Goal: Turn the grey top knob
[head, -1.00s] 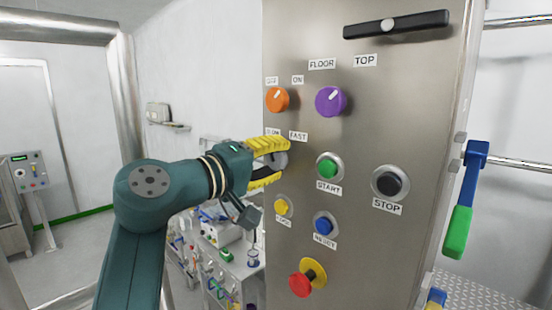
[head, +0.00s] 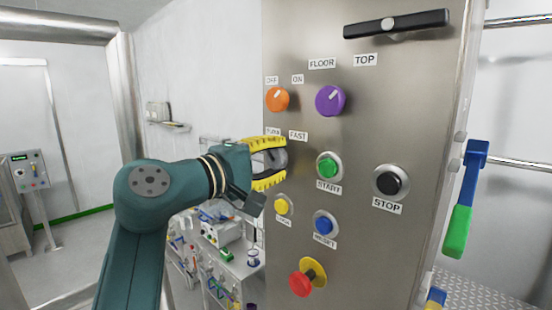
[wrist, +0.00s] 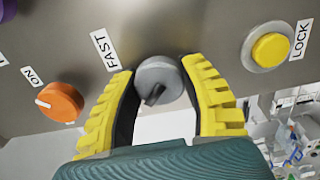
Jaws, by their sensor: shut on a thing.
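The grey knob (head: 278,157) is on the steel panel beside the FAST label, at the panel's left edge. In the wrist view the grey knob (wrist: 158,80) shows a dark pointer ridge and sits between the yellow fingers. My gripper (head: 283,163) reaches in from the left with one finger above and one below the knob. In the wrist view my gripper (wrist: 160,74) is shut on the knob, with a finger on each side. The label left of FAST is partly hidden in the head view.
An orange knob (head: 277,99) and a purple knob (head: 330,101) are above. A yellow button (head: 283,205), green START button (head: 327,168), blue button (head: 324,223), black STOP button (head: 390,183) and red emergency button (head: 302,284) are close by.

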